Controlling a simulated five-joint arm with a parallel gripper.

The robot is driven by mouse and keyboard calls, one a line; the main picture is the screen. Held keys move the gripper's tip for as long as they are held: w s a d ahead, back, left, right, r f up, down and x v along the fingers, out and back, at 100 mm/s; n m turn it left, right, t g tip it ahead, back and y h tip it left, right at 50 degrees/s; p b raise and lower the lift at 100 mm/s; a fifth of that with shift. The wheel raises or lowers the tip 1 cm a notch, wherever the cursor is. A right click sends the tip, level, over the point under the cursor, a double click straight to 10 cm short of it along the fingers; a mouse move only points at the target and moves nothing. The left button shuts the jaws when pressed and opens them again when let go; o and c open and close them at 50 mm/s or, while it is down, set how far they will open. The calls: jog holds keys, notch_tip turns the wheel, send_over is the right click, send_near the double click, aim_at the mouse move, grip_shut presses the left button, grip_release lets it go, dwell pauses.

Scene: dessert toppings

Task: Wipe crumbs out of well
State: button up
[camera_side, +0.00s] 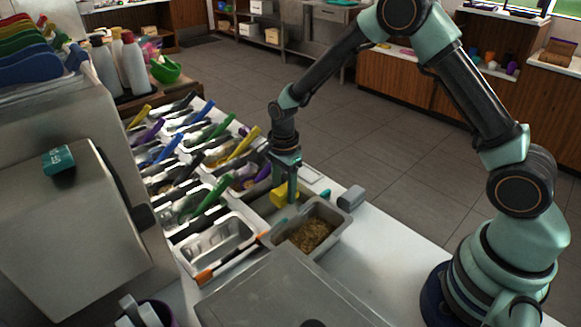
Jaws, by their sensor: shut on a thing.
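My gripper (287,182) points down over the near right part of the topping station and is shut on a yellow block (280,198), which looks like a sponge or cloth. The block is low, at a grey well (262,207) in the row beside the counter. The gripper and block hide part of this well, and I cannot tell whether the block touches its floor. Crumbs inside the well are too small to make out. Just in front stands a grey bin (337,240) holding brown crumbs (310,234).
Several topping wells with coloured-handled scoops, such as a green one (212,195), lie to the left. An empty metal pan (217,239) is nearer. A small grey block (351,197) sits right of the bin. The white counter (385,245) to the right is clear.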

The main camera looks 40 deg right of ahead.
jog(key=shift+r, duration=2.65)
jog(key=shift+r, duration=0.1)
jog(key=shift+s+d+r+n, duration=0.1)
jog(key=shift+s+r+n, duration=0.05)
jog(key=shift+r+n, duration=0.25)
jog(key=s+d+r+n, duration=0.4)
jog(key=s+r+n, duration=0.7)
jog(key=n, duration=0.6)
jog(key=shift+s, duration=0.3)
jog(key=shift+d+r, duration=0.1)
